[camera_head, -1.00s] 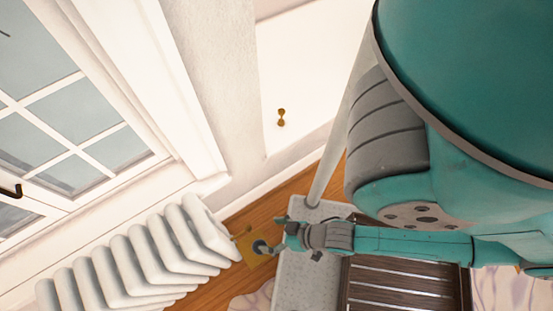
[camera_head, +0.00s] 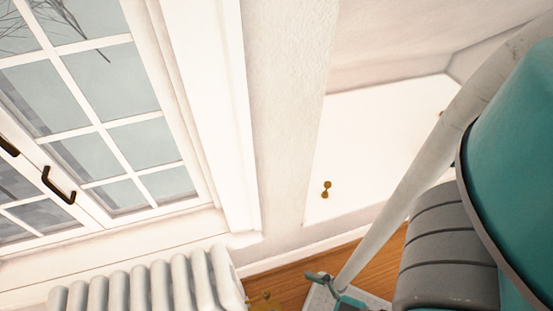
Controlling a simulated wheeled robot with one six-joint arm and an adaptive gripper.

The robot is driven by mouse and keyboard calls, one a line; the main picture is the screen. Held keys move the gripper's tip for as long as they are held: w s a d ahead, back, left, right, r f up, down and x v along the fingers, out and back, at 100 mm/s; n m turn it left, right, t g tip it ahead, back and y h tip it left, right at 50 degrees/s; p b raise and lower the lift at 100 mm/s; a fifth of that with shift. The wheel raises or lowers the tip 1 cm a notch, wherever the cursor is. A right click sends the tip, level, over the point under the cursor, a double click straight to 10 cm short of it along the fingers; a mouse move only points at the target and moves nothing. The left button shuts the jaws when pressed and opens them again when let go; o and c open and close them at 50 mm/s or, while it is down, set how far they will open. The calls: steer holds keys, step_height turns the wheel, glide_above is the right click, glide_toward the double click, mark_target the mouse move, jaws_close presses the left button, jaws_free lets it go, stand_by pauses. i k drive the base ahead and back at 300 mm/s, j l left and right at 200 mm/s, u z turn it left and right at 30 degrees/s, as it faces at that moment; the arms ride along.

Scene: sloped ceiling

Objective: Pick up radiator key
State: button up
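I cannot make out the radiator key in the head view. A small part of a yellow-brown object (camera_head: 263,302) shows at the bottom edge, just right of the white radiator; I cannot tell what it is.
The white ribbed radiator (camera_head: 150,285) stands at the bottom left below the window (camera_head: 110,110). A white wall panel with a small brass knob (camera_head: 326,189) is right of the wall corner. A strip of wooden floor (camera_head: 290,282) is visible. My arm fills the right side.

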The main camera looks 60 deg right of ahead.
mark_target(327, 185)
steer(key=k+l, duration=0.1)
steer(key=k, duration=0.6)
steer(key=k+l, duration=0.15)
steer(key=k, duration=0.6)
steer(key=i+l+z, duration=0.5)
steer(key=i, duration=0.25)
steer(key=i+l+z, duration=0.25)
steer(key=l+u, duration=0.2)
steer(key=u, duration=0.2)
steer(key=l+u, duration=0.25)
steer(key=u, duration=0.15)
steer(key=k+l+u, duration=0.1)
steer(key=u, duration=0.3)
steer(key=l, duration=0.1)
